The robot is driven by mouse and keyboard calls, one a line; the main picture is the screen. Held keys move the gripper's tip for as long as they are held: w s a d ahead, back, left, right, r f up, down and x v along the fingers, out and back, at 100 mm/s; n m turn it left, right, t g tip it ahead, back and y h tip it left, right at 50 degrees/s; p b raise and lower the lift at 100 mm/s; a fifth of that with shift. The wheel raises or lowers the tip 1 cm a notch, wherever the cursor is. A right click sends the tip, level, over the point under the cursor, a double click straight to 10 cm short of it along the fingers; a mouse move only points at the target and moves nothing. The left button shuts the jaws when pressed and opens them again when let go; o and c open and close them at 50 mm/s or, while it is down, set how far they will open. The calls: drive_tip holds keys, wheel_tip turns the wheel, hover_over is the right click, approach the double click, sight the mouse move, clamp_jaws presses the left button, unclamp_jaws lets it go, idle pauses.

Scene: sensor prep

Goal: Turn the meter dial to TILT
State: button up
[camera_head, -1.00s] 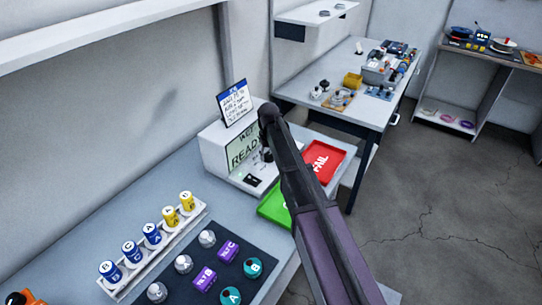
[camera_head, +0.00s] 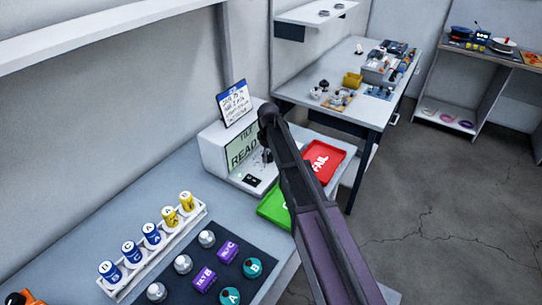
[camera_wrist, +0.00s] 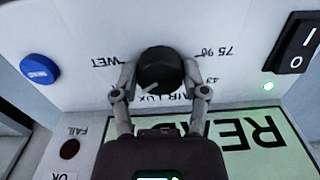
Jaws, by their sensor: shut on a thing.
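The meter (camera_head: 222,152) is a white box on the bench with a green screen (camera_head: 236,152) that reads READY under a smaller line that looks like TILT. In the wrist view its black round dial (camera_wrist: 165,58) sits on the white panel (camera_wrist: 90,20), with labels WET, AIR, LUX and some numbers around it. A short white mark on the dial points to the lower left there. My gripper (camera_wrist: 160,74) is shut on the dial, one finger on each side. The fingers hide part of the label ring. In the head view my arm hides the dial.
The wrist view shows a blue button (camera_wrist: 40,70), a dark red FAIL lamp (camera_wrist: 69,149) and a black power switch (camera_wrist: 296,43) near the dial. A red FAIL tray (camera_head: 322,160) and a green tray (camera_head: 272,207) lie beside the meter. A can rack (camera_head: 120,283) stands in front.

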drive_tip(key=shift+s+a, duration=0.1)
drive_tip(key=shift+a, duration=0.05)
drive_tip(key=o, duration=1.1)
drive_tip(key=shift+o, duration=0.2)
drive_tip(key=shift+s+d, duration=0.3)
drive_tip(key=shift+d, duration=0.1)
drive_tip(key=s+d+m, duration=0.1)
drive_tip(key=s+d, duration=0.2)
drive_tip(key=s, duration=0.1)
drive_tip(key=s+d+m, duration=0.2)
drive_tip(key=s+d, duration=0.1)
drive_tip(key=s, duration=0.1)
drive_tip(key=s+d+m, duration=0.2)
drive_tip(key=s+d, duration=0.1)
drive_tip(key=s, duration=0.1)
drive_tip(key=shift+s+d, duration=0.15)
drive_tip(key=shift+d, duration=0.05)
drive_tip(key=s+d+m, duration=0.5)
drive_tip(key=s+d, duration=0.1)
drive_tip(key=s, duration=0.6)
drive_tip(key=shift+s+d+m, duration=0.25)
drive_tip(key=shift+d+m, duration=0.05)
drive_tip(key=shift+d, duration=0.1)
